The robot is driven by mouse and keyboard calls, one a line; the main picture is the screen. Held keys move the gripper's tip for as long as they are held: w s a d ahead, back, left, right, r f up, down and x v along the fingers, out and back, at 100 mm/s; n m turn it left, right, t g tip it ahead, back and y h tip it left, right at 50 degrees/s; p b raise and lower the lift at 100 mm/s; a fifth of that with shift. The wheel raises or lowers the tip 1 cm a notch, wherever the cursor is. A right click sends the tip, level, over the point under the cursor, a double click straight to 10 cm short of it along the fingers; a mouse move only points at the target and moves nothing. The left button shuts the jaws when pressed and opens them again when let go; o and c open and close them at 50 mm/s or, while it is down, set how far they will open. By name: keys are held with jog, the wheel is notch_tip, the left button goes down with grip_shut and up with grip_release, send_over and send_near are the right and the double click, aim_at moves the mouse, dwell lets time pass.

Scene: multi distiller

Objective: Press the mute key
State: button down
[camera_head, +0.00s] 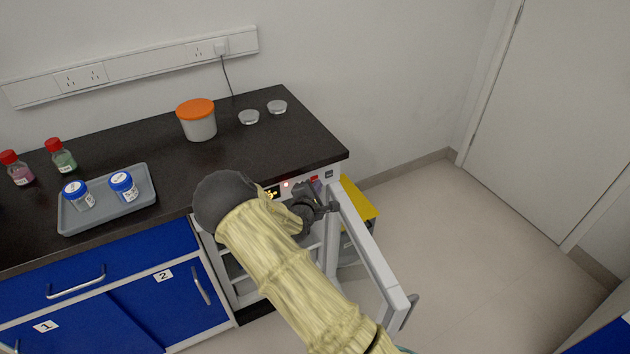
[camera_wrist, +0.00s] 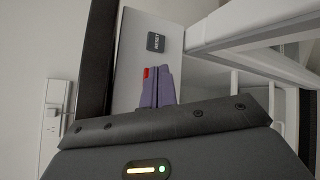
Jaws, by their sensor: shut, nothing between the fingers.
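The control panel of an under-counter appliance runs below the worktop edge, with a lit display (camera_head: 271,193) and a small red light (camera_head: 286,184). A red key (camera_head: 314,178) shows on the panel, and in the wrist view its red edge (camera_wrist: 146,72) peeks out beside my fingertips. A dark square key (camera_wrist: 155,42) with white lettering sits beyond them; it also shows in the head view (camera_head: 329,174). I cannot tell which is the mute key. My gripper (camera_wrist: 158,70) is shut and empty, close in front of the red key, partly hiding it. Contact cannot be told.
The appliance door (camera_head: 372,252) stands open to the right of my gripper. A yellow-topped box (camera_head: 359,202) is behind it. The black worktop (camera_head: 290,140) holds an orange-lidded tub (camera_head: 197,120), two small dishes and a grey tray (camera_head: 103,214) with blue-lidded jars. Floor is clear right.

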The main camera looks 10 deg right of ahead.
jog(key=shift+w+a, duration=0.1)
jog(key=shift+w, duration=0.05)
dwell(0.4)
jog(key=shift+s, duration=0.4)
jog(key=shift+d+p, duration=0.2)
jog(key=shift+p, duration=0.1)
jog(key=s+d+p, duration=0.1)
jog(key=s, duration=0.4)
jog(key=shift+s+d+p, duration=0.3)
jog(key=shift+s+d, duration=0.1)
dwell(0.5)
